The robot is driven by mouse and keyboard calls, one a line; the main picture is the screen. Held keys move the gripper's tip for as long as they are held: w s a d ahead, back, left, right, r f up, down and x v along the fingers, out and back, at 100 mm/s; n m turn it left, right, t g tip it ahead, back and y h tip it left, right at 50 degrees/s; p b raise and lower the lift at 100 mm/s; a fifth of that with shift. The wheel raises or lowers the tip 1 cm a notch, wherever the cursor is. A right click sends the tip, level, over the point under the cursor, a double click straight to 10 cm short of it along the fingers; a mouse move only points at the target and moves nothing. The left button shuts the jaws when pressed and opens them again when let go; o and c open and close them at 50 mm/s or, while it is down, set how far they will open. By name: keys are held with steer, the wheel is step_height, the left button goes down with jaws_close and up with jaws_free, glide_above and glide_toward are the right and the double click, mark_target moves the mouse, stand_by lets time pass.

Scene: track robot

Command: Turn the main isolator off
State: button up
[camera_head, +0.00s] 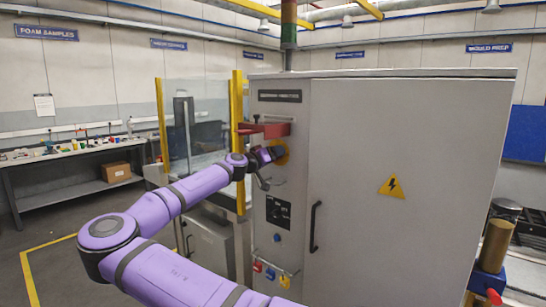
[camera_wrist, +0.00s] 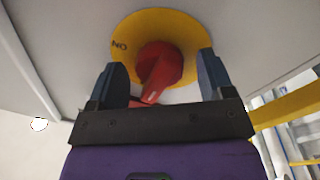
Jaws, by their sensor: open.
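The main isolator is a red rotary knob (camera_wrist: 160,66) on a yellow disc (camera_wrist: 192,30) in the wrist view. Lettering, apparently an upside-down ON, shows at the disc's left. The knob's handle points down and slightly left in that view, with a pale mark near its end. My gripper (camera_wrist: 161,72) is open, with one dark finger on each side of the knob; whether either finger touches it I cannot tell. In the head view, my gripper (camera_head: 272,155) is at the yellow disc (camera_head: 283,152) on the grey cabinet (camera_head: 360,190), and it hides the knob.
A red bracket (camera_head: 265,129) juts out just above the disc. A black-faced panel (camera_head: 278,212) and hanging padlocks and tags (camera_head: 270,274) are below. The cabinet door has a black handle (camera_head: 315,226). A yellow-posted clear guard (camera_head: 205,115) stands at left.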

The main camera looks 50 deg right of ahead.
steer(key=a, duration=1)
steer(key=shift+a+f, duration=0.2)
steer(key=shift+a, duration=0.2)
